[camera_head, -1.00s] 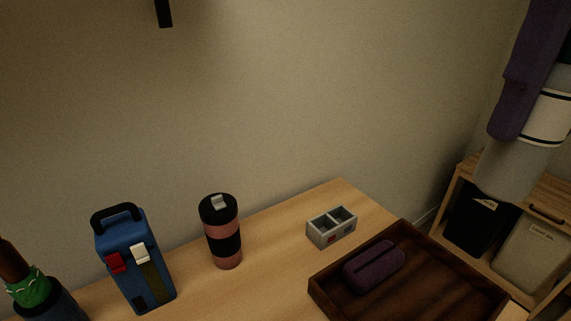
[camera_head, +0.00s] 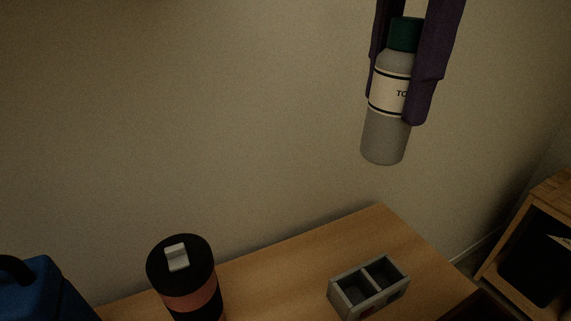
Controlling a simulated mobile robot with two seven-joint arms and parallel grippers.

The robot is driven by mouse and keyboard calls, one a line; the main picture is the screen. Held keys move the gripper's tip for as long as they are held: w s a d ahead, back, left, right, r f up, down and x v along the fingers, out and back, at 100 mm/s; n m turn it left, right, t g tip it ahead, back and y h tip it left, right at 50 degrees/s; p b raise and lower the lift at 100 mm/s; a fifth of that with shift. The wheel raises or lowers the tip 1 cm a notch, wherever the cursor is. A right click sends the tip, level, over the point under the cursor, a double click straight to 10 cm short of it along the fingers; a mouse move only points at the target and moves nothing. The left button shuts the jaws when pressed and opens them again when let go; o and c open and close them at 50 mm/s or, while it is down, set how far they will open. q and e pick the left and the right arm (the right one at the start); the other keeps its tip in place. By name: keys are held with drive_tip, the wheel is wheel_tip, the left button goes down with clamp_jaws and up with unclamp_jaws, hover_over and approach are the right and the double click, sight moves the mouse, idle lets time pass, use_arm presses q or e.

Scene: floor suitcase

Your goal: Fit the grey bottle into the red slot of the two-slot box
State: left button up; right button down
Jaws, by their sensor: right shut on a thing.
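The grey bottle (camera_head: 384,137) has a dark green cap and a pale label with dark lines. It hangs upright, slightly tilted, in the air above the table. My right gripper (camera_head: 398,98) comes down from the top edge with its dark purple fingers on either side of the bottle, shut on it. The grey two-slot box (camera_head: 342,309) stands on the table below the bottle. Both its slots look empty. A bit of red shows low on its front, below the left slot, near the picture's bottom edge. My left gripper is not in view.
A black and pink tumbler (camera_head: 188,300) stands on the wooden table (camera_head: 270,280) left of the box. A blue case (camera_head: 45,295) is at the lower left. A dark tray edge (camera_head: 478,308) lies right of the box. A wooden shelf (camera_head: 505,265) is at the far right.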

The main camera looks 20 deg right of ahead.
sight(393, 147)
drive_tip(key=f+n+b, duration=0.1)
drive_tip(key=f+n, duration=0.1)
drive_tip(key=n, duration=0.1)
drive_tip(key=d+f+n+b, duration=0.1)
drive_tip(key=f+n+b, duration=0.1)
drive_tip(key=n, duration=0.1)
drive_tip(key=f+n+b, duration=0.1)
drive_tip(key=f+n, duration=0.1)
drive_tip(key=f, duration=0.1)
drive_tip(key=shift+w+d+n+b, duration=0.25)
drive_tip(key=shift+d+n+b, duration=0.05)
drive_tip(key=shift+n+b, duration=0.1)
use_arm(q)
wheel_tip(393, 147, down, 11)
drive_tip(key=b, duration=0.4)
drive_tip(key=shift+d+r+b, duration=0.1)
drive_tip(key=shift+b, duration=0.2)
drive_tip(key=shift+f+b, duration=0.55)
drive_tip(key=shift+b, duration=0.05)
use_arm(e)
drive_tip(key=f+n, duration=0.1)
drive_tip(key=f, duration=0.6)
drive_tip(key=f+n, duration=0.1)
drive_tip(key=f, duration=0.6)
drive_tip(key=f+n, duration=0.1)
drive_tip(key=f, duration=0.6)
drive_tip(key=shift+d+f, duration=0.25)
drive_tip(key=shift+f, duration=0.05)
drive_tip(key=shift+w, duration=0.1)
drive_tip(key=shift+f, duration=0.1)
